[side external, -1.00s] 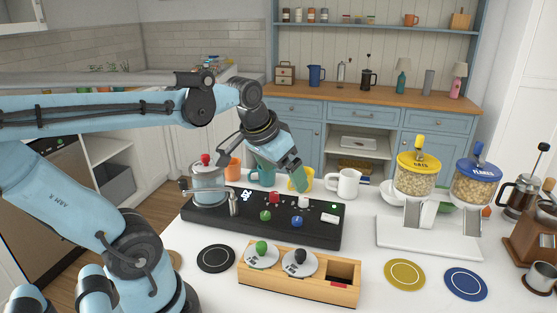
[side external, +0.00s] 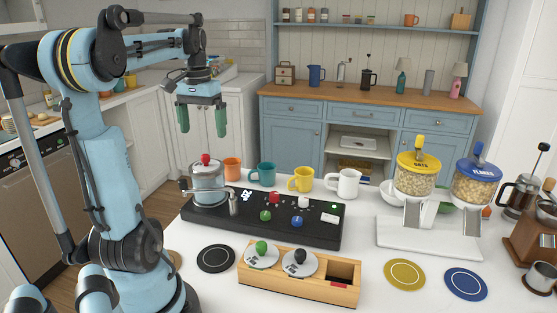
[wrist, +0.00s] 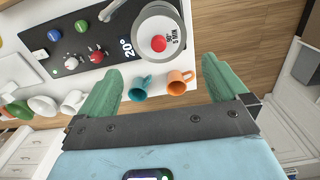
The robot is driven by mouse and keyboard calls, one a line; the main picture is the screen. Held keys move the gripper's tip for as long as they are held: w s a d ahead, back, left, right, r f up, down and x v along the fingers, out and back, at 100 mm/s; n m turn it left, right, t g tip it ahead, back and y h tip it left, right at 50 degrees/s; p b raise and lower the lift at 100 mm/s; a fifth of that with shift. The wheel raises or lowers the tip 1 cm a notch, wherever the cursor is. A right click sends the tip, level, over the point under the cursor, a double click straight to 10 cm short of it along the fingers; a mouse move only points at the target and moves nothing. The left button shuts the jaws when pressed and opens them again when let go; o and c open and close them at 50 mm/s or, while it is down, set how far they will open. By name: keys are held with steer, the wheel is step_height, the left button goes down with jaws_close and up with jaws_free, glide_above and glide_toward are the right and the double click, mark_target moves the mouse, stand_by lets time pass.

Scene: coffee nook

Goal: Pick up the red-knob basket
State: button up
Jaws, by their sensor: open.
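In the wrist view the red knob (wrist: 158,43) is seen from above, up ahead between the fingers. My gripper (side external: 202,122) points down with two green fingers spread apart and empty. It hangs well above the counter, higher than the basket in the side view. In the wrist view my gripper (wrist: 160,78) shows nothing between its fingers.
Orange (side external: 232,169), teal (side external: 262,174), yellow (side external: 301,180) and white (side external: 348,184) mugs stand behind the console (side external: 325,230). A wooden holder (side external: 300,288) in front has green-knob and black-knob lids and an open slot marked red. Dispensers (side external: 418,178) stand at right.

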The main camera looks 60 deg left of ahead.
mark_target(205, 155)
steer(key=shift+s+d+f, duration=0.1)
steer(key=shift+d+f, duration=0.05)
steer(key=shift+f, duration=2)
steer(key=shift+s+d+f, duration=0.1)
steer(key=shift+d+f, duration=0.05)
steer(key=shift+f, duration=1.95)
steer(key=c, duration=1)
